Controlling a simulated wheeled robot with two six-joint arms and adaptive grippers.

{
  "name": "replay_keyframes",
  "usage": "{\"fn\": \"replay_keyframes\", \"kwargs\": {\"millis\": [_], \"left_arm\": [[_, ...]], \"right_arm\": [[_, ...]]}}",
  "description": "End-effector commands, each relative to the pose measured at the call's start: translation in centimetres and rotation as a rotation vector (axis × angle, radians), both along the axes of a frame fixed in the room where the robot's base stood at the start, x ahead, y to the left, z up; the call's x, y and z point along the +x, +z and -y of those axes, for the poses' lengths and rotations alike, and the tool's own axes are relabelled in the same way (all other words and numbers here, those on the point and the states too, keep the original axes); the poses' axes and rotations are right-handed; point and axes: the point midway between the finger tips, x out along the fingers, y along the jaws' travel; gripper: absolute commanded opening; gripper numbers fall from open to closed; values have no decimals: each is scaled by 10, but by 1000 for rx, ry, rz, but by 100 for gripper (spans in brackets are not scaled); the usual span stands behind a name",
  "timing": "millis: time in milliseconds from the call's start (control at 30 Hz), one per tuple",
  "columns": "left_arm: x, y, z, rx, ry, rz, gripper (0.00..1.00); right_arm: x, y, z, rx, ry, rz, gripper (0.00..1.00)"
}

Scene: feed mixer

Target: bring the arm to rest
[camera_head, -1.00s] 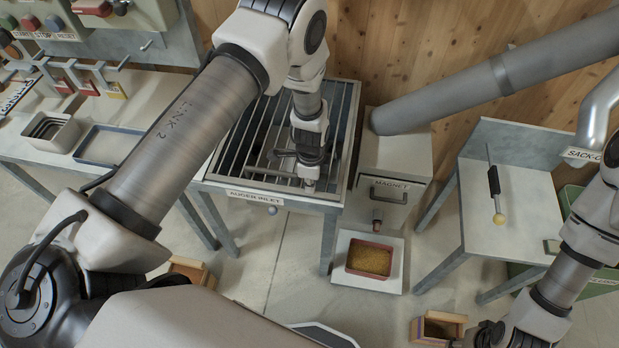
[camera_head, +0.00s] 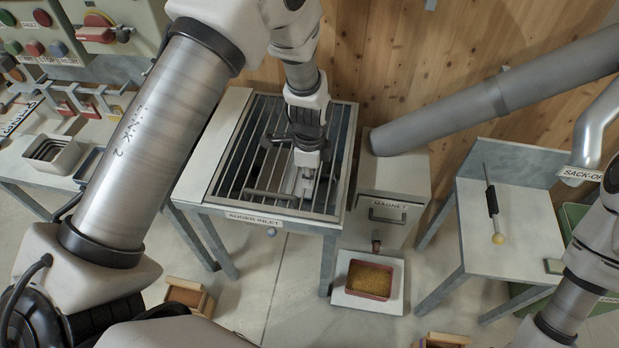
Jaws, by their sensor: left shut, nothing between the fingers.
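My left arm comes in from the left and reaches across to the auger inlet table. My left gripper (camera_head: 302,186) points down over the slatted grate of the auger inlet (camera_head: 245,165). It is shut with nothing held. Whether its tips touch the bars or hover just above them, I cannot tell. My right arm shows at the lower right edge, and its gripper is outside the picture.
A magnet box (camera_head: 396,185) with a thick slanted pipe (camera_head: 455,110) stands right of the grate. A red tray of yellow grain (camera_head: 369,280) sits below it. A side table (camera_head: 515,235) holds a yellow-tipped rod (camera_head: 492,205). A control panel (camera_head: 95,35) is at left.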

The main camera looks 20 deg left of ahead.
Motion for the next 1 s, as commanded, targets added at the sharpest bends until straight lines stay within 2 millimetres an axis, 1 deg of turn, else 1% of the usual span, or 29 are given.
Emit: {"fn": "replay_keyframes", "kwargs": {"millis": [100, 300, 367, 433, 467, 500, 567, 600, 667, 700, 767, 800, 833, 867, 900, 933, 1000], "left_arm": [[0, 7, 0, 0, 0, 2, 0], [0, 7, 0, 0, 0, 1, 0], [-3, 2, 0, 0, 0, -10, 0], [-15, -18, -1, -4, 6, -50, 0], [-25, -29, -3, -6, 11, -78, 0], [-44, -45, -5, -9, 18, -127, 0], [-84, -70, -10, -10, 26, -215, 0], [-115, -88, -14, -6, 39, -267, 0], [-165, -114, -23, 22, 119, -320, 0], [-199, -128, -28, 52, 206, -338, 0], [-251, -144, -36, 110, 406, -332, 0], [-273, -147, -39, 140, 556, -297, 0], [-283, -147, -40, 152, 666, -260, 0], [-287, -145, -40, 157, 774, -218, 0], [-286, -141, -40, 150, 908, -158, 0], [-282, -138, -40, 139, 999, -114, 0], [-269, -136, -39, 100, 1173, -30, 0]], "right_arm": [[0, -1, 0, 0, 0, 0, 40], [0, 0, 0, 0, 0, 0, 40], [0, -1, 0, 0, 0, 0, 40], [0, -4, 0, 0, 0, 0, 40], [0, -5, 0, 0, 0, 0, 40], [0, -6, 0, 0, 0, 0, 40], [0, -8, 0, 0, 0, 0, 40], [0, -10, 0, 0, 0, 0, 40], [0, -13, 0, 0, 0, 0, 40], [0, -14, 0, 0, 0, 0, 40], [0, -17, 0, 0, 0, 0, 40], [0, -17, 0, 0, 0, 0, 40], [0, -17, 0, 0, 0, 0, 40], [0, -17, 0, 0, 0, 0, 40], [0, -16, 0, 0, 0, 0, 40], [0, -16, 0, 0, 0, 0, 40], [0, -16, 0, 0, 0, 0, 40]]}}
